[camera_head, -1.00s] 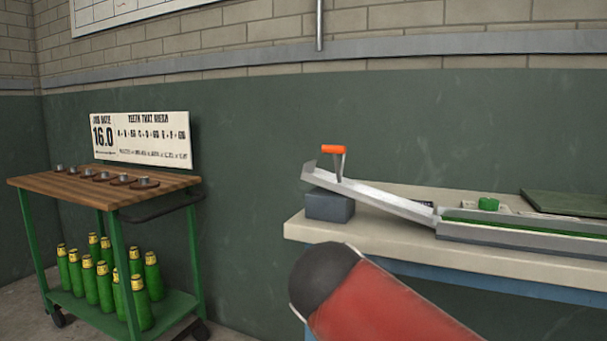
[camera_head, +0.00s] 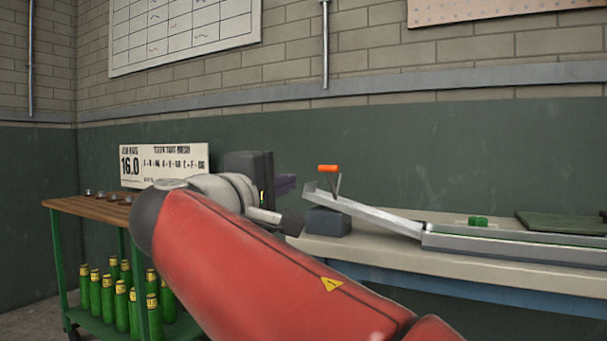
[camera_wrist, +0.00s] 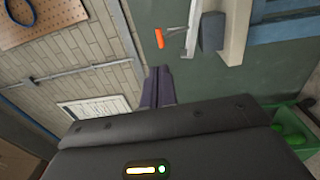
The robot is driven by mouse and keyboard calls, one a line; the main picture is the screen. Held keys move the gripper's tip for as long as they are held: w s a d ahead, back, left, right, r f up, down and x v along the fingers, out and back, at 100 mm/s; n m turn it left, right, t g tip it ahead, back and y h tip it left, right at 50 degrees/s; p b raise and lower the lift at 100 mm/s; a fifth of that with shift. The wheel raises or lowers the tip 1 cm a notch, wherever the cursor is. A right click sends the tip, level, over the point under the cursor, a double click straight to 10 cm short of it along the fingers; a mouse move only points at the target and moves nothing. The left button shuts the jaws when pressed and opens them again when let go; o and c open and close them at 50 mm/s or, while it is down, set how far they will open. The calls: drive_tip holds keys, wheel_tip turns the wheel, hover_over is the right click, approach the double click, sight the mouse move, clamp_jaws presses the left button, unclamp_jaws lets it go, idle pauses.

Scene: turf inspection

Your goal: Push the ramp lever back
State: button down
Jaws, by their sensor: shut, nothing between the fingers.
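The ramp lever (camera_head: 328,169) has an orange grip on a thin metal stem. It stands at the raised left end of the silver ramp (camera_head: 365,211), which slopes down to the right from a dark block (camera_head: 328,222). My gripper (camera_head: 286,184) is shut and empty, to the left of the lever, at about its height in the picture and apart from it. In the wrist view the shut purple-grey fingers (camera_wrist: 157,84) point toward the wall, with the orange lever grip (camera_wrist: 159,39) just beyond their tips. My red arm hides part of the trolley and the bench's left end.
The pale bench (camera_head: 400,255) carries a long trough (camera_head: 510,245), a green piece (camera_head: 478,221) and a dark green board (camera_head: 560,226). At left stands a green trolley (camera_head: 58,270) with a wooden top, a sign and several green bottles. The wall is close behind.

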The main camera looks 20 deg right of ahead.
sight(327, 169)
drive_tip(key=p+x, duration=0.1)
drive_tip(key=x, duration=1.3)
